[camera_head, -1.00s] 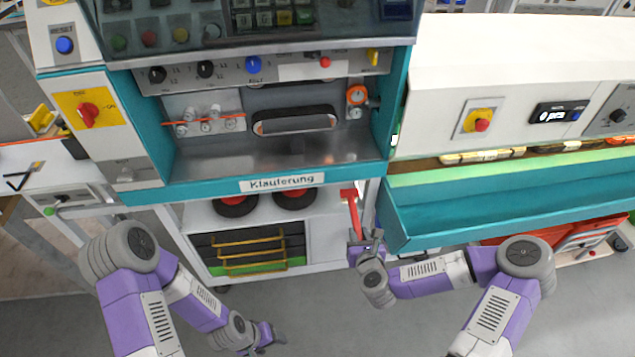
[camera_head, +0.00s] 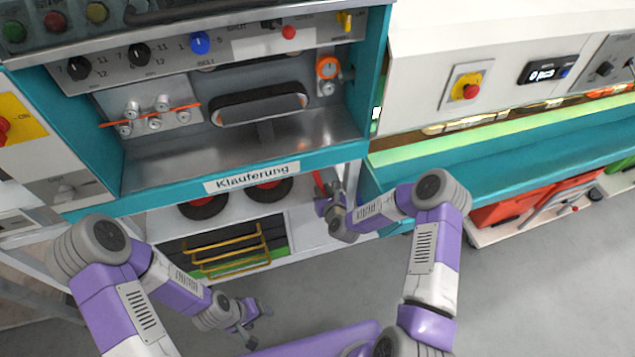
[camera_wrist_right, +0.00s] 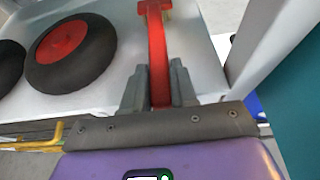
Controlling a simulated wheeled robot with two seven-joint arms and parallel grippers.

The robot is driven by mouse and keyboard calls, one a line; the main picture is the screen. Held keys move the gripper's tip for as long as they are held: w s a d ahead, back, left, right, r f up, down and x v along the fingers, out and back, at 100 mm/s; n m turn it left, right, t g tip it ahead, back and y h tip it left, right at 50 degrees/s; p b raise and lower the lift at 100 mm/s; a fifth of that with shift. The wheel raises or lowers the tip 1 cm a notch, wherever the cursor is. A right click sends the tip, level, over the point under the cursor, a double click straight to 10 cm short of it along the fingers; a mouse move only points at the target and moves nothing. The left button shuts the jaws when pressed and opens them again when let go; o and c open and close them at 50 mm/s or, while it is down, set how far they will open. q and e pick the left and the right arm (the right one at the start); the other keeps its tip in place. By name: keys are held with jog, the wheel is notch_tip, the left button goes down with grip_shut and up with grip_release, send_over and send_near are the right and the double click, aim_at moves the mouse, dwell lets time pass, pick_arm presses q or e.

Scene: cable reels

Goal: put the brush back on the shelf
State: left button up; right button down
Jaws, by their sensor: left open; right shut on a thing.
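The brush shows as a red handle (camera_wrist_right: 157,55) in the right wrist view, with a wider red end at the top, over or on the white shelf (camera_wrist_right: 110,100). My right gripper (camera_wrist_right: 159,85) is shut on the handle. In the head view the red brush (camera_head: 318,183) shows only in part, at the right end of the shelf under the teal machine edge. My right gripper (camera_head: 326,202) is at its near end. I cannot tell whether the brush touches the shelf. My left gripper (camera_head: 262,325) is open and empty, low over the floor.
A white post (camera_wrist_right: 268,45) rises close on the right. A crate with yellow bars (camera_head: 225,252) sits below. The teal machine ledge (camera_head: 150,192) overhangs the shelf.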

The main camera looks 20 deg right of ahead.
aim_at(318, 181)
jog(key=shift+w, duration=0.95)
jog(key=x, duration=0.1)
jog(key=b+x, duration=0.1)
jog(key=x, duration=0.2)
jog(key=shift+w+a+r, duration=0.1)
jog(key=shift+w+r, duration=0.1)
jog(key=shift+r, duration=0.1)
jog(key=shift+f+b, duration=0.25)
jog(key=shift+b, duration=0.05)
jog(key=c, duration=1.3)
grip_release()
jog(key=shift+s+f, duration=0.1)
jog(key=shift+f, duration=0.1)
jog(key=shift+c, duration=0.2)
jog(key=o, duration=0.5)
jog(key=shift+c, duration=0.2)
jog(key=shift+r, duration=0.15)
